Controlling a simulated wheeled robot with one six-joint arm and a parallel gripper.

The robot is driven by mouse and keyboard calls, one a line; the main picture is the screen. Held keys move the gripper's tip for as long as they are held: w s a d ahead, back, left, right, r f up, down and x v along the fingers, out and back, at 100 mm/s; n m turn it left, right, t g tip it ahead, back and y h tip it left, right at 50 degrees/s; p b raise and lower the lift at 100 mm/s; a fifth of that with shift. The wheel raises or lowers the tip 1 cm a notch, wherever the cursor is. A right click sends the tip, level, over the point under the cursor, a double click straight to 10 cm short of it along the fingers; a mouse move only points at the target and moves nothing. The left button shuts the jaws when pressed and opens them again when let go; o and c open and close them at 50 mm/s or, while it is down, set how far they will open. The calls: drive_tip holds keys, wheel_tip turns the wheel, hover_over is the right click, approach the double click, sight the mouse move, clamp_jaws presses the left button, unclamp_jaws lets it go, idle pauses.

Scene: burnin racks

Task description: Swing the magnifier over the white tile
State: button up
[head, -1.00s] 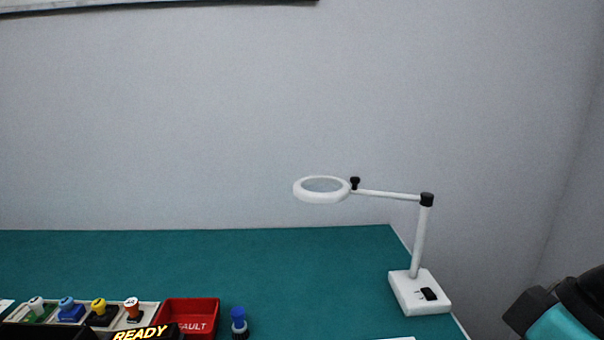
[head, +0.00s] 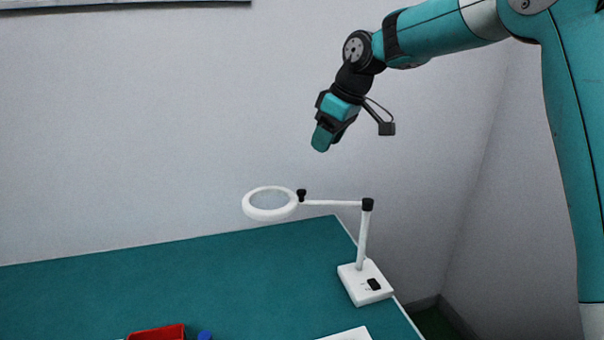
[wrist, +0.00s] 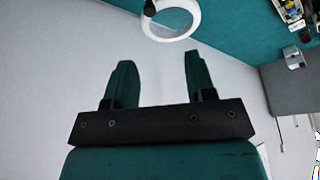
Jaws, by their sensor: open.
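The magnifier (head: 270,203) is a white ring lens on a thin white arm with a black knob (head: 301,194). Its post rises from a white base (head: 365,283) at the right end of the teal bench. The lens hangs over the back of the bench. My gripper (head: 321,142) is above and a little right of the lens, apart from it and empty. In the wrist view my open gripper (wrist: 153,70) has its fingers spread, with the magnifier ring (wrist: 171,18) beyond them at the top. Part of a white tile (head: 348,334) shows at the bottom edge of the head view.
A red bin (head: 158,333) and a blue-topped item (head: 205,335) are cut off at the bottom edge. The teal bench (head: 200,280) is clear around the middle. A wall (head: 150,120) stands close behind the magnifier.

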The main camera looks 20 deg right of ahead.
drive_tip(key=w, duration=0.1)
drive_tip(key=p, duration=0.5)
approach(302, 191)
drive_tip(key=x, duration=1)
drive_tip(key=shift+w+d, duration=0.1)
clamp_jaws()
